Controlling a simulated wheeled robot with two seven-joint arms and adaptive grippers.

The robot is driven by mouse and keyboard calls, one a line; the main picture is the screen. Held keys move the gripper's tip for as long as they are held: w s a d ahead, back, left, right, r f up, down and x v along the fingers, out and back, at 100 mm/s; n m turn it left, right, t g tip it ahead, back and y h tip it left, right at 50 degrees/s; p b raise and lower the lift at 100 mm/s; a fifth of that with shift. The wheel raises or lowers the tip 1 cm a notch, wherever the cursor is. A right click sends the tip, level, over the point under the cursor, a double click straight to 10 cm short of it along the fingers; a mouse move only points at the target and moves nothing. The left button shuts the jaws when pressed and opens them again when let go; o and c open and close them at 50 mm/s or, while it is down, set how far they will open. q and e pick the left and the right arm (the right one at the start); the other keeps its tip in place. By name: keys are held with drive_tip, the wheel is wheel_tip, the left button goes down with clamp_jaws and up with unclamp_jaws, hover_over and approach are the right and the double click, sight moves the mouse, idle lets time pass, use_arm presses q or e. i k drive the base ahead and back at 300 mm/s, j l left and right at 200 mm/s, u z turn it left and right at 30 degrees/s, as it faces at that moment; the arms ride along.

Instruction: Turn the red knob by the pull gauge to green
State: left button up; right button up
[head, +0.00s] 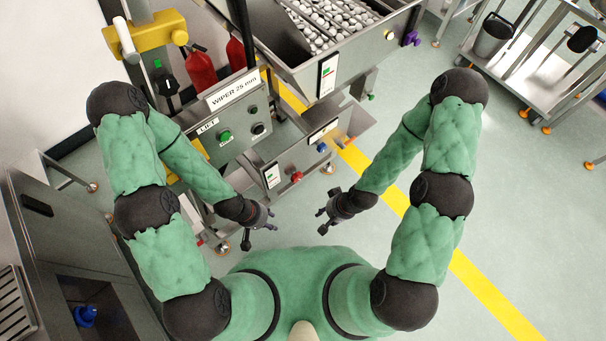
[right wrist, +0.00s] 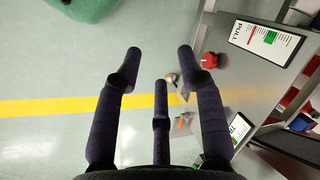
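The red knob (head: 297,176) sticks out of the front of the steel machine in the head view, just right of a white gauge plate (head: 271,175). In the right wrist view, the red knob (right wrist: 210,60) is beside the plate marked PULL (right wrist: 265,40), which has green and red bands. The pointer's reading is too small to tell. My right gripper (head: 324,217) is open and empty, apart from the knob; its spread fingers (right wrist: 160,75) show in the right wrist view, with the knob just right of one fingertip. My left gripper (head: 264,228) is open and empty, below the knob in the head view.
A blue knob (head: 321,147) and a second plate (head: 323,131) are on the machine farther back. A panel with a green button (head: 224,136) and black knob is to the left. The hopper (head: 340,60) overhangs behind. Open floor (head: 520,210) lies to the right.

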sight(294, 178)
drive_tip(key=i+l, duration=0.15)
drive_tip(key=l, duration=0.2)
drive_tip(key=i+l, duration=0.15)
drive_tip(key=l, duration=0.2)
drive_tip(key=i+l, duration=0.15)
drive_tip(key=l, duration=0.2)
drive_tip(key=i+l, duration=0.1)
drive_tip(key=l, duration=0.2)
drive_tip(key=i+l, duration=0.15)
drive_tip(key=l, duration=0.2)
drive_tip(key=i+l, duration=0.15)
drive_tip(key=l, duration=0.2)
drive_tip(key=l+u, duration=0.2)
drive_tip(key=u, duration=0.2)
drive_tip(key=i+l+u, duration=0.1)
drive_tip(key=u, duration=0.3)
drive_tip(key=l+u, duration=0.3)
drive_tip(key=u, duration=0.15)
drive_tip(key=l+u, duration=0.2)
drive_tip(key=u, duration=2)
